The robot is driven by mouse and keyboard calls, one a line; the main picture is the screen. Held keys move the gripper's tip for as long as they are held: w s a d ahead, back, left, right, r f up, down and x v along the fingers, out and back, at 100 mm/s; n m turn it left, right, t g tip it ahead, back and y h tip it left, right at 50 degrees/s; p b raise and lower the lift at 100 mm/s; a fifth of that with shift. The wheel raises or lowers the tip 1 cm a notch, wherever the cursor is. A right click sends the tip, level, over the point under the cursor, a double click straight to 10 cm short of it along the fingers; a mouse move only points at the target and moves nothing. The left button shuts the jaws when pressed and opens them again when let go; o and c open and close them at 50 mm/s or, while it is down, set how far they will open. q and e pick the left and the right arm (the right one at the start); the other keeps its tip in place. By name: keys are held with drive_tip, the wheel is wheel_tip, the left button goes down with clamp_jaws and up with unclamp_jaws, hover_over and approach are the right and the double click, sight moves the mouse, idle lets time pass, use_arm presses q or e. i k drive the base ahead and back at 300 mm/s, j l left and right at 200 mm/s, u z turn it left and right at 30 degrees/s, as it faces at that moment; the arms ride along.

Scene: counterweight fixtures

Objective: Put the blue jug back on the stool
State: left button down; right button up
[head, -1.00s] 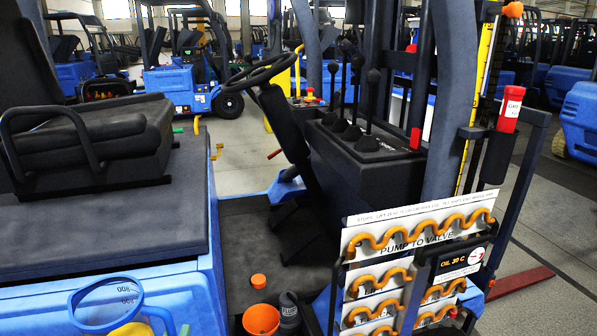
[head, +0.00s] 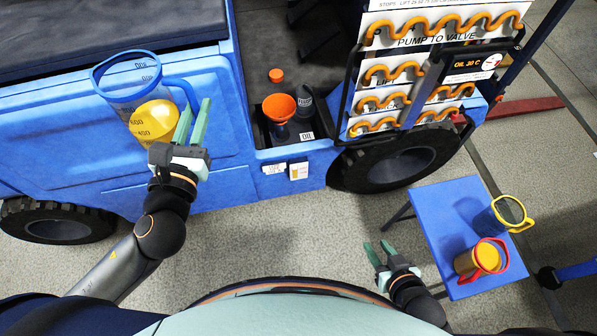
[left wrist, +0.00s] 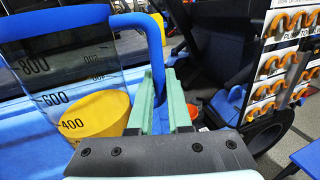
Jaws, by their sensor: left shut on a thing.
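The blue jug (head: 126,85) has a blue rim and handle, a clear scaled body and yellow contents. My left gripper (head: 193,122) is shut on its handle, holding it in the air in front of the forklift's blue side. The left wrist view shows the jug (left wrist: 60,75) at the left, its handle between the green fingers (left wrist: 160,102). The blue stool (head: 437,206) stands at the lower right. On it are a yellow-rimmed jug (head: 505,213) and a red-rimmed jug (head: 478,262). My right gripper (head: 378,252) is open and empty, left of the stool.
The forklift (head: 90,150) fills the upper left. An orange funnel (head: 279,107) and a dark bottle (head: 306,102) stand on its step. The stool's left part is bare; open floor (head: 270,230) lies between.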

sight(449, 225)
drive_tip(key=k+l, duration=0.1)
drive_tip(key=k, duration=1)
